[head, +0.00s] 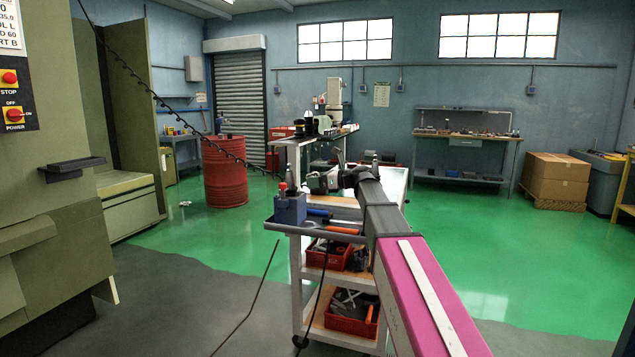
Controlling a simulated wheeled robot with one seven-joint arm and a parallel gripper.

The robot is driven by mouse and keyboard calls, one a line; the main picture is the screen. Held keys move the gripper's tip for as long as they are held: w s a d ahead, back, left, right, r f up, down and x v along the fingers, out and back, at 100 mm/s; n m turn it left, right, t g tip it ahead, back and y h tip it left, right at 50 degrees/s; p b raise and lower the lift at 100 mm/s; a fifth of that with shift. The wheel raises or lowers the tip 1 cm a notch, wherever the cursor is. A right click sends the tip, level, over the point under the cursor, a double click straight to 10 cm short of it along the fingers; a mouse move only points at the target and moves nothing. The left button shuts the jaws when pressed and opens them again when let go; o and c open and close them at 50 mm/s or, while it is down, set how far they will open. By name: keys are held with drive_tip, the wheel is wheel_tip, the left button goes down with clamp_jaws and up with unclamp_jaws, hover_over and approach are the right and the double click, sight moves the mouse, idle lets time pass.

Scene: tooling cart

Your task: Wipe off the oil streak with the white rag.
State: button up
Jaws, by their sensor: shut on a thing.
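My arm reaches out over the tooling cart (310,233). My gripper (323,183) is at its far end, low over the cart top and seen small from behind. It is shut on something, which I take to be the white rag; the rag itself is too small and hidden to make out. I cannot make out the oil streak; my arm covers part of the cart top.
A blue-grey block (290,208) with a red knob stands at the cart's near left corner, beside tools with blue and orange handles (338,229). Red bins (350,313) fill the lower shelves. A machine stands left, a red drum (225,172) behind. Green floor is open right.

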drive_tip(key=shift+x, duration=2.8)
drive_tip(key=shift+x, duration=1)
drive_tip(key=shift+f, duration=0.1)
drive_tip(key=shift+w+d, duration=0.25)
drive_tip(key=shift+w, duration=0.35)
drive_tip(key=shift+w+d, duration=0.25)
drive_tip(key=shift+w, duration=0.35)
drive_tip(key=shift+w+d, duration=0.25)
drive_tip(key=shift+w, duration=0.4)
drive_tip(key=shift+a, duration=0.1)
drive_tip(key=shift+s, duration=0.1)
drive_tip(key=shift+s+a, duration=0.25)
drive_tip(key=shift+s, duration=0.35)
drive_tip(key=shift+s+a, duration=0.25)
drive_tip(key=shift+s, duration=0.4)
drive_tip(key=shift+s+a, duration=0.25)
drive_tip(key=shift+s, duration=0.35)
